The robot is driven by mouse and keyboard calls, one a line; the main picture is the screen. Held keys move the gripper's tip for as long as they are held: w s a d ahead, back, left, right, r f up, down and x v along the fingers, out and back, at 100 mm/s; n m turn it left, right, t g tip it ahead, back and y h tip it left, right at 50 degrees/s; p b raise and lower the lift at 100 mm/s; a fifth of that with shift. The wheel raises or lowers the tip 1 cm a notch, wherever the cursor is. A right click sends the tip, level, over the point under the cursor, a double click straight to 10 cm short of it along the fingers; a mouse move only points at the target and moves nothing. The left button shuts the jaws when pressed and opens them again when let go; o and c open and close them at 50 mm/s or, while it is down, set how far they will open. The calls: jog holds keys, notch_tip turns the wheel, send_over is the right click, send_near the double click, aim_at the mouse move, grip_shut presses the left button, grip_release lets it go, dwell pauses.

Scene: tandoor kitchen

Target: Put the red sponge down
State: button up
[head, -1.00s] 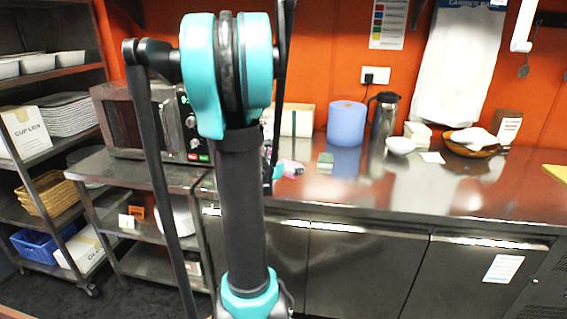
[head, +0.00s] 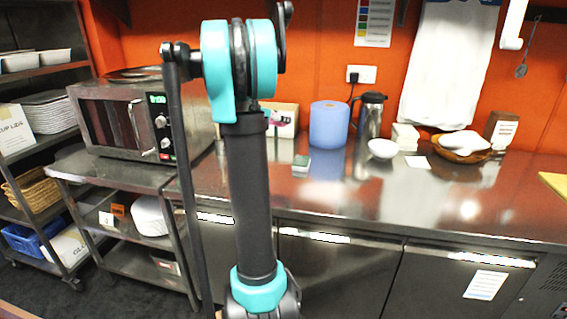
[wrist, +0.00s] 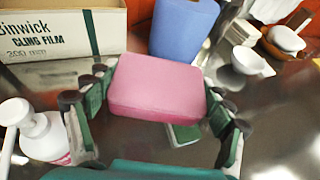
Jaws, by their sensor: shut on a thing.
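The red sponge (wrist: 157,87) looks pinkish red and fills the middle of the wrist view. My gripper (wrist: 160,108) is shut on it, with a finger at each side. The sponge appears held above the steel counter (wrist: 268,115). In the head view, a small pink patch that looks like the sponge (head: 284,119) shows just right of my arm, in front of the cling film box. My arm hides most of my gripper there.
A small green block (wrist: 183,134) lies on the counter below the sponge. A pump bottle (wrist: 42,132) stands at left, with the cling film box (wrist: 60,32) and blue roll (wrist: 183,28) behind. A flask (head: 370,115) and bowl (head: 382,149) stand farther right. The counter's right front is clear.

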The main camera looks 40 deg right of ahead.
notch_tip(320, 180, down, 19)
jog(key=shift+r, duration=0.15)
dwell(0.4)
jog(key=o, duration=0.3)
jog(key=shift+o, duration=0.9)
jog(key=shift+a+r, duration=0.15)
jog(key=shift+a, duration=0.1)
jog(key=v, duration=1.1)
jog(key=shift+s+a+r, duration=0.15)
jog(key=shift+s+a, duration=0.05)
